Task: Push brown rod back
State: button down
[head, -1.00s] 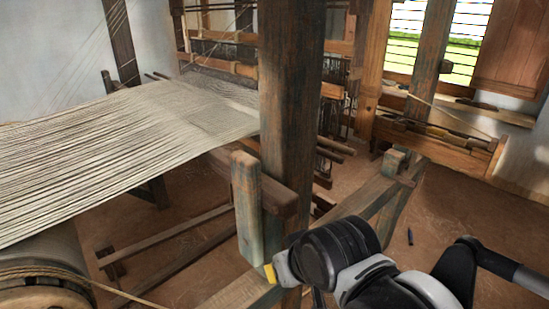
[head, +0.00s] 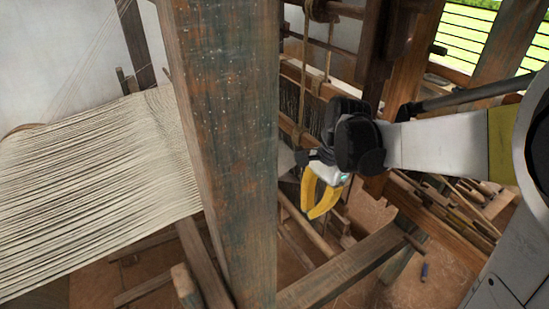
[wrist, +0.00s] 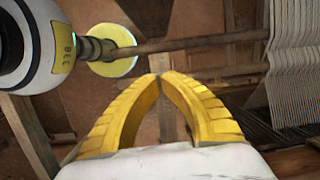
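A long brown rod (wrist: 200,44) runs across the upper part of the wrist view, just beyond my fingertips. In the head view my gripper (head: 313,214) hangs pointing down, right of the thick post. Several rods lie near it there, including one brown rod (head: 307,228) below the fingers; I cannot tell which matches the wrist view.
A thick worn post (head: 225,150) stands close to my gripper on the left. Pale warp threads (head: 95,175) spread at left. Hanging cords and heddles (wrist: 292,70) are at the right of the wrist view. A wooden beam (head: 345,270) crosses below, with brown floor around it.

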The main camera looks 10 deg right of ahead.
jog(key=shift+w+d+r, duration=0.1)
jog(key=shift+w+r, duration=0.1)
jog(key=shift+w, duration=0.1)
jog(key=shift+f+m, duration=0.3)
jog(key=b+x, duration=0.2)
jog(key=x, duration=0.7)
jog(key=shift+s+f, duration=0.15)
jog(key=shift+s, duration=0.05)
jog(key=a, duration=0.1)
jog(key=s+a, duration=0.1)
jog(key=a, duration=0.2)
jog(key=shift+s+a, duration=0.25)
jog(key=shift+a, duration=0.15)
